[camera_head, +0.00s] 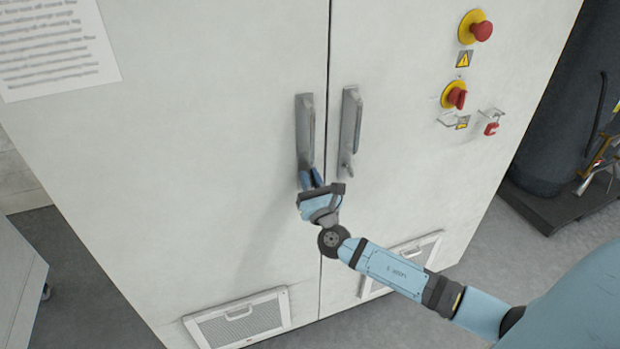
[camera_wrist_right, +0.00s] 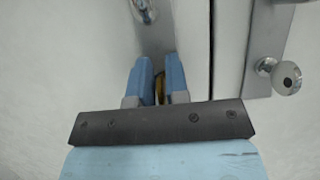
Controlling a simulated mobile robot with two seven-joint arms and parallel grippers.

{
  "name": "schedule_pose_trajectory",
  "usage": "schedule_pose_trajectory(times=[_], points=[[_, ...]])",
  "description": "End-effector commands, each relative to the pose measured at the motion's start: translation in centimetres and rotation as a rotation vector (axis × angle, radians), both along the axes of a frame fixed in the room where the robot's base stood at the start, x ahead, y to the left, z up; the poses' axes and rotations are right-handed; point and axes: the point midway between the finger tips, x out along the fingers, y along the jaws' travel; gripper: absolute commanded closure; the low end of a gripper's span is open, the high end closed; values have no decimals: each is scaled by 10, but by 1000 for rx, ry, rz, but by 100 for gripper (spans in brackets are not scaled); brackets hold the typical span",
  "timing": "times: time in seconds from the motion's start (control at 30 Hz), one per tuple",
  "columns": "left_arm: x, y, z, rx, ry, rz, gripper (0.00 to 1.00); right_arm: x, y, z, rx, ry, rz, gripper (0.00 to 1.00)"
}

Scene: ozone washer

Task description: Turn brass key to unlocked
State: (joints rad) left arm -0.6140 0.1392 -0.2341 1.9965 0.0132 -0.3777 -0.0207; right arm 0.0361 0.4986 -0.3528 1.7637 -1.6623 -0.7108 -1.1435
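My right gripper (camera_head: 312,180) is at the lower end of the left door handle (camera_head: 305,135) on the white cabinet. In the right wrist view, its two blue fingers (camera_wrist_right: 158,82) stand close together with a narrow gap. A small brass-coloured piece (camera_wrist_right: 160,88), likely the brass key, shows in that gap, mostly hidden by the fingers. I cannot tell whether the fingers grip it or only stand around it. The key is hidden in the head view, and its turned position cannot be read. My left gripper is not in view.
The right door handle (camera_head: 350,135) is close beside the gripper, across the door seam. A red emergency button (camera_head: 481,31), a red rotary switch (camera_head: 457,98) and a red padlock (camera_head: 491,129) are at the upper right. Vent grilles (camera_head: 240,318) are low on the doors.

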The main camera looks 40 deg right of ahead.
Motion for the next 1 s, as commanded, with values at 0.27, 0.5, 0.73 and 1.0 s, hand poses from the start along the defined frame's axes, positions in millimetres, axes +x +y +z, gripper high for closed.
schedule_pose_trajectory(times=[0.27,0.5,0.73,1.0], points=[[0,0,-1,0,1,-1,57,0,0,0,2,-1,0,100],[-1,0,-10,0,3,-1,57,-1,0,-2,52,-13,1,100],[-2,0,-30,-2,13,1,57,-1,-1,-4,192,-47,1,100],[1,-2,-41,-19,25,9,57,-2,-4,-5,435,-106,0,100]])
